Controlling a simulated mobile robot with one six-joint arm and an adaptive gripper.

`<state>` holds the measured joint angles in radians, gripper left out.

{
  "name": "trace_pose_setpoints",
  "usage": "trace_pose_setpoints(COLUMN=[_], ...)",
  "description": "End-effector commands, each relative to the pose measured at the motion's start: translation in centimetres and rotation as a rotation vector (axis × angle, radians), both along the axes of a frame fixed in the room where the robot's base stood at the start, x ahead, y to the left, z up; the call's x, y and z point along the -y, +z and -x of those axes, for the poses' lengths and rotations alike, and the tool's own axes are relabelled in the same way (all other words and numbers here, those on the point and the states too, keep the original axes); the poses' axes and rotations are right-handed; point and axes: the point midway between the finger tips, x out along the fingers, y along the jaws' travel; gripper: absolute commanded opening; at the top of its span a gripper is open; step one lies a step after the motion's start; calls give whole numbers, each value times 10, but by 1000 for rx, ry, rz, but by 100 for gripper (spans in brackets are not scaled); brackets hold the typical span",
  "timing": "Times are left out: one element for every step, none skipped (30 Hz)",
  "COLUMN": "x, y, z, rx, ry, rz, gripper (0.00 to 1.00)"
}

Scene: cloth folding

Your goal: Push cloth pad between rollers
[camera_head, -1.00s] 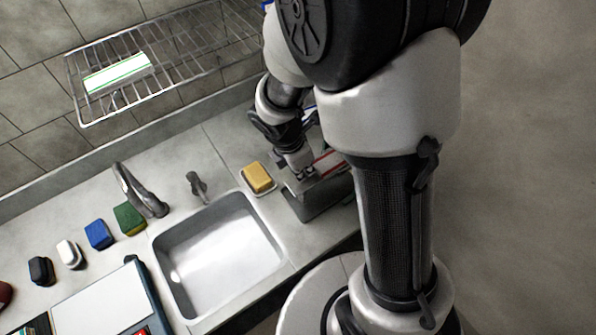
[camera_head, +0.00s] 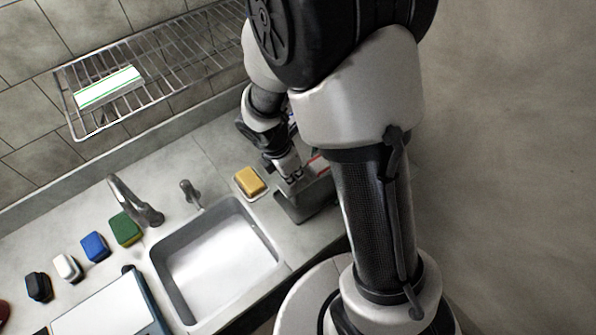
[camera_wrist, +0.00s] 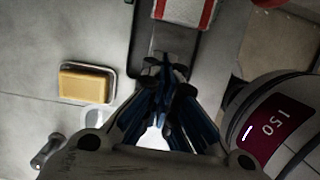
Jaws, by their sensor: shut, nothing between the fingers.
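A light cloth pad with red edge stripes (camera_wrist: 185,10) is partly in view at the top of the wrist view. In the head view my gripper (camera_head: 290,174) is low over the machine, partly hidden by my arm.
A yellow sponge on a dish (camera_head: 249,182) stands left of the machine, near the sink (camera_head: 217,262). A wire rack (camera_head: 160,65) hangs above the counter.

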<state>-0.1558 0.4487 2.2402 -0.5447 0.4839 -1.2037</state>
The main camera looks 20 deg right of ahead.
Motion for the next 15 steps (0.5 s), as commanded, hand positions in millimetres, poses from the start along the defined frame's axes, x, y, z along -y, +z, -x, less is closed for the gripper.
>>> trace_pose_setpoints(x=[-7, -9, -11, -12, -14, -16, -18, -19, -21, -22, -23, -25, -26, -27, -27], y=[1, 9, 22, 30, 37, 46, 52, 58, 66, 71, 75, 81, 85, 88, 91], z=[-1, -2, -1, -1, 0, 1, 1, 2, 2, 3, 3, 4, 4, 4, 5], rx=[0, 4, 6, 6, 6, 5, 6, 5, 4, 5, 3, 3, 4, 3, 2], ry=[3, 0, 0, 0, 0, -1, 0, 0, -2, -2, -1, 0, -1, -1, -1], rz=[0, 0, -1, -1, -1, 0, -1, -1, -1, -2, -1, -1, -1, -1, -1], gripper=[0, 0, 0, 0, 0, 0, 0, 0, 0, 0, 0, 0, 0, 0, 0])
